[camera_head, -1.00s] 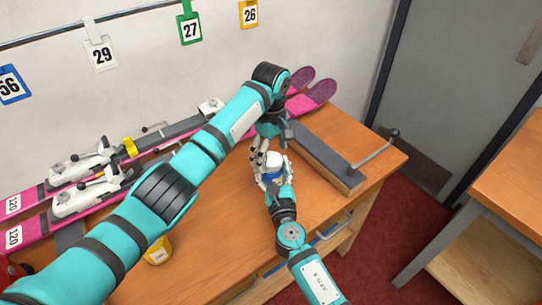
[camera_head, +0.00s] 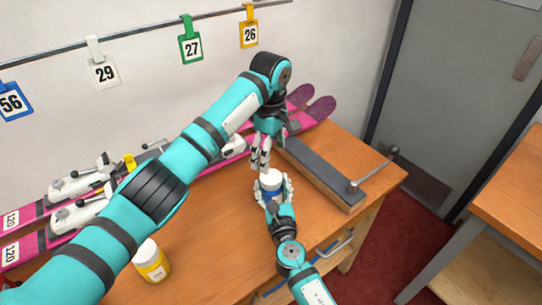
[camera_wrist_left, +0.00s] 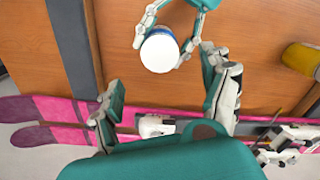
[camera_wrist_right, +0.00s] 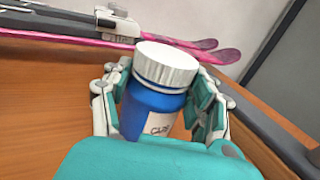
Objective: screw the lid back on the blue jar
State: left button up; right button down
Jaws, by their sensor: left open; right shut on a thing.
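The blue jar (camera_head: 272,192) stands upright on the wooden bench, and my right gripper (camera_head: 272,186) is shut around its body. In the right wrist view the blue jar (camera_wrist_right: 152,108) shows a pale label, and the white lid (camera_wrist_right: 166,66) sits on its top. Whether the lid is threaded tight cannot be told. The lid also shows from above in the left wrist view (camera_wrist_left: 159,53). My left gripper (camera_head: 262,158) is open and empty, above and just behind the jar, apart from the lid. Its spread fingers show in the left wrist view (camera_wrist_left: 165,108).
A yellow jar with a white lid (camera_head: 151,262) stands at the front left of the bench (camera_head: 210,245). Pink skis (camera_head: 318,110) with bindings lie along the back. A dark-topped block with a metal handle (camera_head: 325,172) lies to the right of the jar.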

aim_at(271, 176)
pick_arm(q)
jog(key=shift+f, duration=4.05)
jog(key=c, duration=1.1)
jog(key=o, duration=1.1)
jog(key=shift+r, duration=2.3)
